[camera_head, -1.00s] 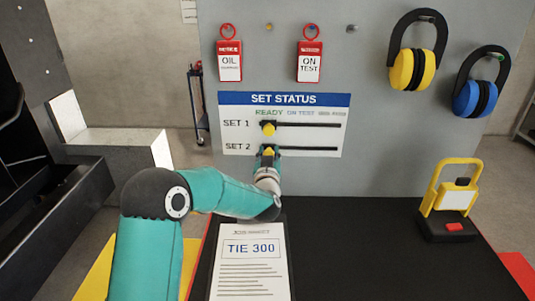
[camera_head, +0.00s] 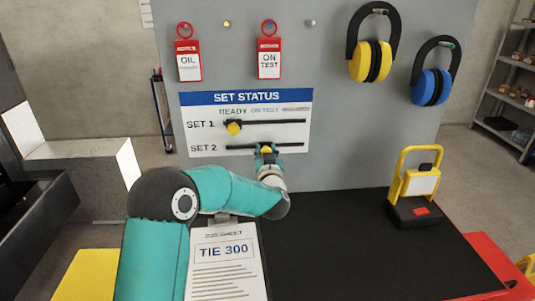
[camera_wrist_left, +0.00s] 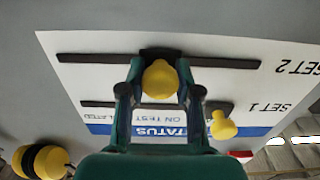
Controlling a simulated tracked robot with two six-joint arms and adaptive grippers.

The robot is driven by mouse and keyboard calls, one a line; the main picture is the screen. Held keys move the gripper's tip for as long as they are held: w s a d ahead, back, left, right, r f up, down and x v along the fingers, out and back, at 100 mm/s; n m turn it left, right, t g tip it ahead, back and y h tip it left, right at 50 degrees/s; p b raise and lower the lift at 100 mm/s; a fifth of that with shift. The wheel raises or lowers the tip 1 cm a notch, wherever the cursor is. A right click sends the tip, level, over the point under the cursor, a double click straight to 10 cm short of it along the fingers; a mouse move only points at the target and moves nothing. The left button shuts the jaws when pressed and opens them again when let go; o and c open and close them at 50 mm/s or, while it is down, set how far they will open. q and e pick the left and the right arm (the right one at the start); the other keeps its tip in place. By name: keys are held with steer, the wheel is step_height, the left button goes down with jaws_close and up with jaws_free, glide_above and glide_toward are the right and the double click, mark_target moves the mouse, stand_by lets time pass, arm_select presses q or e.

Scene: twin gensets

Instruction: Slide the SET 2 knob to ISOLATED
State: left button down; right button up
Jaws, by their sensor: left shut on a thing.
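The SET STATUS board (camera_head: 300,98) has READY, ON TEST and a small, blurred third label. The yellow SET 2 knob (camera_head: 266,149) is around the middle of its dark slot, roughly below ON TEST. My left gripper (camera_head: 267,152) is shut on this knob. The left wrist view shows the board upside down, with the SET 2 knob (camera_wrist_left: 160,80) between the fingertips (camera_wrist_left: 159,84) and slot on both sides. The yellow SET 1 knob (camera_head: 233,128) sits at the left, READY end of its slot. My right gripper is not in view.
Red OIL (camera_head: 189,59) and ON TEST (camera_head: 269,58) tags and yellow (camera_head: 371,61) and blue (camera_head: 431,87) ear defenders hang on the panel. A clipboard with a TIE 300 sheet (camera_head: 226,270) and a yellow-handled device (camera_head: 414,187) are on the black bench top (camera_head: 350,240).

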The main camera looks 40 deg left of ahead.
arm_select(q)
steer(key=shift+a+r, duration=0.1)
steer(key=c, duration=0.8)
jaws_free()
steer(key=shift+s, duration=0.1)
steer(key=shift+s+d, duration=0.2)
steer(key=shift+d, duration=0.2)
steer(key=v, duration=1.1)
